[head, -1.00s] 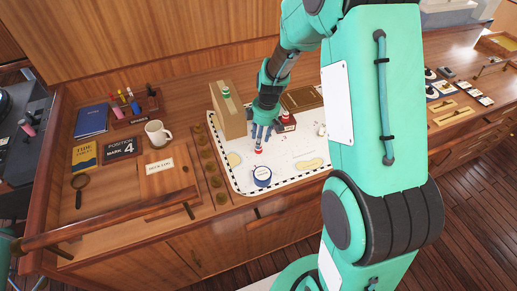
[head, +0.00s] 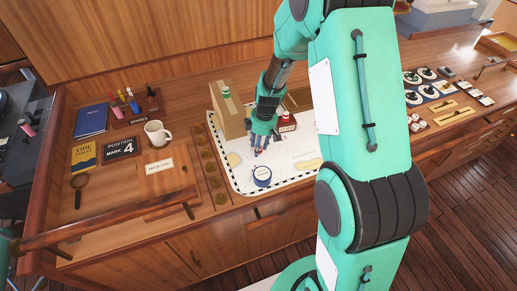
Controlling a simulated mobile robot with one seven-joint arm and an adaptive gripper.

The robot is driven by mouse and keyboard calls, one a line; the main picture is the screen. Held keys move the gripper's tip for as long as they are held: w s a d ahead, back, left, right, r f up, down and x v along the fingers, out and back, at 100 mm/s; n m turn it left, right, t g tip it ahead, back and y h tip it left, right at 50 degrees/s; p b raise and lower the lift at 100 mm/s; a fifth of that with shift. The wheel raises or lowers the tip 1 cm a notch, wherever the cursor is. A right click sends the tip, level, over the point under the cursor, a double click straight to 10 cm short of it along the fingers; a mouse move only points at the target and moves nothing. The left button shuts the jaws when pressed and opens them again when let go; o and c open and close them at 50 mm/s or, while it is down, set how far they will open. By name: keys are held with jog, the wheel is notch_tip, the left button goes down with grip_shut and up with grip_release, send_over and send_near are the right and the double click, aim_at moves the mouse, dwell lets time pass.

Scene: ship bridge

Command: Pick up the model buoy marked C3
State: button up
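My gripper (head: 260,148) points down over the white chart (head: 240,179) on the wooden counter. Its fingers are at a small red-and-white buoy (head: 257,151), of which only a little red shows. The fingers hide most of it, so I cannot tell whether they are closed on it, and no C3 mark is readable. Another buoy, green and white (head: 226,92), stands on top of the tan box (head: 230,122) to the left of my gripper. A red block with a white label (head: 287,124) stands behind and to the right of my gripper.
A round blue-and-white object (head: 262,176) sits on the chart just in front of my gripper. A white mug (head: 157,133), a magnifier (head: 79,185) and books (head: 91,121) are at the left. My arm covers the chart's right part. The chart's front left is clear.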

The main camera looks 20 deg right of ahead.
jog(key=shift+c, duration=0.5)
jog(key=c, duration=0.5)
jog(key=shift+c, duration=0.2)
jog(key=shift+r+p, duration=0.4)
jog(key=shift+r, duration=4.6)
